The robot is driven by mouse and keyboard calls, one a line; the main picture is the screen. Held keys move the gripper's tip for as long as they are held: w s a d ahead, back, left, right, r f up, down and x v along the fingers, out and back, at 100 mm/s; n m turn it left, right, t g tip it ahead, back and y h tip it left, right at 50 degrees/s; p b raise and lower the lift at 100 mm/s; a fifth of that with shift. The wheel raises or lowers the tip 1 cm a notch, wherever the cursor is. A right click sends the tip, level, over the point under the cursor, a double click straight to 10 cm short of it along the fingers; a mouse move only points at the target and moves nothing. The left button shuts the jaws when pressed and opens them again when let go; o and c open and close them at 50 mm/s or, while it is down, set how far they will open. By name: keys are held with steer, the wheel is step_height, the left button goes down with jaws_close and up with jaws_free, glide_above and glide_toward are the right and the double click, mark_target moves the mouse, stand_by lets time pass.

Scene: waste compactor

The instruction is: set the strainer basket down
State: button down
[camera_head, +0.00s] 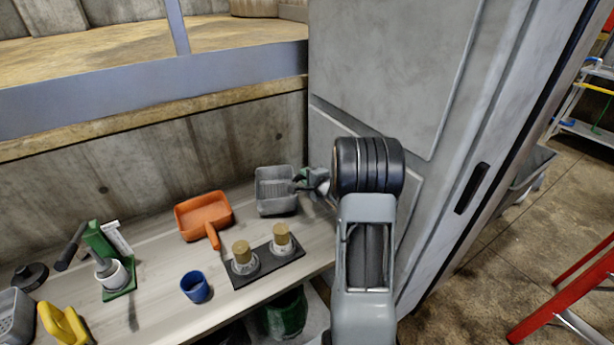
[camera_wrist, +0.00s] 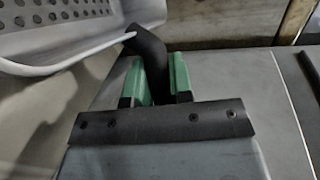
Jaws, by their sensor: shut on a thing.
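The strainer basket (camera_head: 276,192) is a grey perforated tub at the back right of the bench in the head view. Its perforated wall (camera_wrist: 60,18) and pale rim fill the upper left of the wrist view. My gripper (camera_head: 300,184) comes in from the right of the basket. In the wrist view my gripper (camera_wrist: 158,80) has its green fingers shut on the basket's dark handle. The basket looks upright at the bench top (camera_head: 160,262). Whether its underside touches the bench cannot be told.
An orange dustpan (camera_head: 203,215) lies left of the basket. A black tray (camera_head: 263,266) with two cork-topped jars is in front, with a blue cup (camera_head: 196,287) beside it. A grey cabinet (camera_head: 385,75) stands close on the right. A green bin (camera_head: 287,313) is below the bench edge.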

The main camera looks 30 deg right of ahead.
steer(key=shift+f+b, duration=0.35)
steer(key=shift+f, duration=0.15)
stand_by(0.5)
steer(key=c, duration=0.9)
jaws_free()
steer(key=shift+c, duration=0.2)
steer(key=p+v, duration=0.1)
steer(key=v, duration=1.2)
steer(key=shift+s, duration=0.4)
